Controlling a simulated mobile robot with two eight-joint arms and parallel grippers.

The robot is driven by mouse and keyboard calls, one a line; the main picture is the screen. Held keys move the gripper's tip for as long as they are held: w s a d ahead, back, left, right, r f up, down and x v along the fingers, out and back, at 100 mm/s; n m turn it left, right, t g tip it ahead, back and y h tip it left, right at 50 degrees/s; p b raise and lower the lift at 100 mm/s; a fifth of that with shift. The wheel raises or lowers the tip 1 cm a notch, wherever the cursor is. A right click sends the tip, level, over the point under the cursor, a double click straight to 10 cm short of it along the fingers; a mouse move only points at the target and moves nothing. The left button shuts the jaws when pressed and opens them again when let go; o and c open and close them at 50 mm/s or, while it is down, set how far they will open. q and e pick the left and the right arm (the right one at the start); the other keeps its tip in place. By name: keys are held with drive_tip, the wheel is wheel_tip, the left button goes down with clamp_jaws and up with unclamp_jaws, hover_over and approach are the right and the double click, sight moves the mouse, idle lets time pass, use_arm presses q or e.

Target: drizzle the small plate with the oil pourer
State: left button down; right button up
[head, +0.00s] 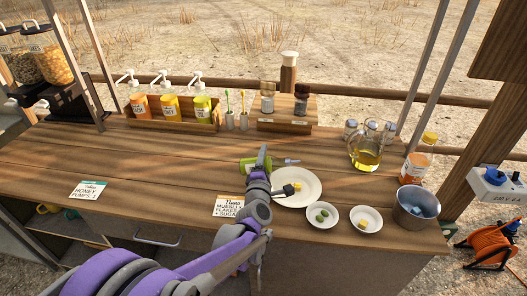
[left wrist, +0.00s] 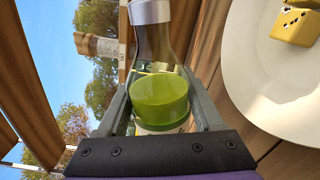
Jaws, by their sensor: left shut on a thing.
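My left gripper (head: 262,172) is shut on the oil pourer (head: 252,164), a glass bottle with green oil. The pourer lies tilted, close to level, with its neck pointing right at the back left edge of a white plate (head: 305,199). In the left wrist view the pourer (left wrist: 160,95) sits between the two fingers, its metal collar away from the gripper. The plate (left wrist: 255,85) holds a yellow piece with dark spots (left wrist: 296,25). Two smaller white dishes stand to the right, one with green olives (head: 322,215), one with a yellow piece (head: 362,226). I cannot see oil flowing.
A metal bucket (head: 418,207), a glass jug of yellow oil (head: 367,158) and an orange-labelled bottle (head: 415,168) stand at the right. Pump bottles in a wooden box (head: 172,125) and a jar stand (head: 285,127) are at the back. The counter's left middle is mostly clear.

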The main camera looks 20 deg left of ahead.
use_arm(q)
drive_tip(key=r+n+p, duration=0.1)
drive_tip(key=n, duration=0.1)
drive_tip(key=r+n+p, duration=0.1)
drive_tip(key=n+p, duration=0.1)
drive_tip(key=shift+s+a+r+p, duration=0.2)
drive_tip(key=shift+a+r+p, duration=0.1)
drive_tip(key=shift+a, duration=0.1)
drive_tip(key=shift+d+n+p, duration=0.1)
drive_tip(key=shift+n+p, duration=0.2)
drive_tip(key=shift+n, duration=0.4)
drive_tip(key=n, duration=0.2)
drive_tip(key=d+n+p, duration=0.1)
drive_tip(key=n, duration=0.1)
drive_tip(key=shift+w+d+n, duration=0.1)
drive_tip(key=shift+w+n, duration=0.1)
drive_tip(key=shift+n, duration=0.2)
drive_tip(key=n+p, duration=0.1)
drive_tip(key=n, duration=0.1)
drive_tip(key=d+n, duration=0.1)
drive_tip(key=n, duration=0.1)
drive_tip(key=shift+w+r+p, duration=0.1)
drive_tip(key=shift+w+p, duration=0.05)
drive_tip(key=shift+p, duration=0.2)
drive_tip(key=shift+n, duration=0.3)
